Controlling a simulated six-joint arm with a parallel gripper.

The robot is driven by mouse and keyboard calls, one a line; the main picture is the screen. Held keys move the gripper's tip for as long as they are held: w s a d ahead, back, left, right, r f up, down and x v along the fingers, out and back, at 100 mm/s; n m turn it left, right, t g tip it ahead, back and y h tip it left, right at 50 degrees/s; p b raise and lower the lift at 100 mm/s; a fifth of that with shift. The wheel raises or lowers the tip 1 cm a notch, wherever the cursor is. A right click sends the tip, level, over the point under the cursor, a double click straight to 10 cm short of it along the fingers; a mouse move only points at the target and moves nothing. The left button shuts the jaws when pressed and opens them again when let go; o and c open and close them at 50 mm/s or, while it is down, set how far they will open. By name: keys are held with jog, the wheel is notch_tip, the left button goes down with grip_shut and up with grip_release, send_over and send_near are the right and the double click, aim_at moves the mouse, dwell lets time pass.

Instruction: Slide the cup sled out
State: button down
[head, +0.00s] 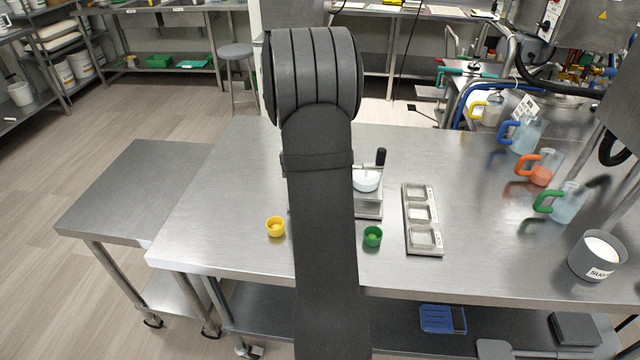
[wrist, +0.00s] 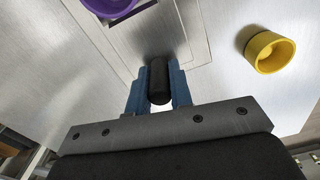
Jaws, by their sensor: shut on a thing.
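The cup sled (wrist: 158,32) shows in the wrist view as a flat metal plate with a black handle (wrist: 158,84) at its near end. My gripper (wrist: 159,80) has its two blue fingers closed on either side of that handle. A purple cup (wrist: 108,5) is cut off at the top left of the wrist view, beside or on the plate; I cannot tell which. In the head view my arm hides the gripper, the sled and much of the depositor (head: 369,205), whose white-filled hopper (head: 365,180) and black-tipped lever (head: 381,158) show right of the arm.
A yellow cup (head: 275,227) stands left of my arm and also shows in the wrist view (wrist: 270,52). A green cup (head: 372,237) and a three-well tray (head: 407,218) stand to the right. Several jugs and a sugar tub (head: 592,262) line the right side. The table's left end is clear.

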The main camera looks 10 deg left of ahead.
jog(key=shift+a, duration=0.9)
jog(key=c, duration=1.3)
grip_release()
notch_tip(320, 180, up, 18)
jog(key=shift+f, duration=0.25)
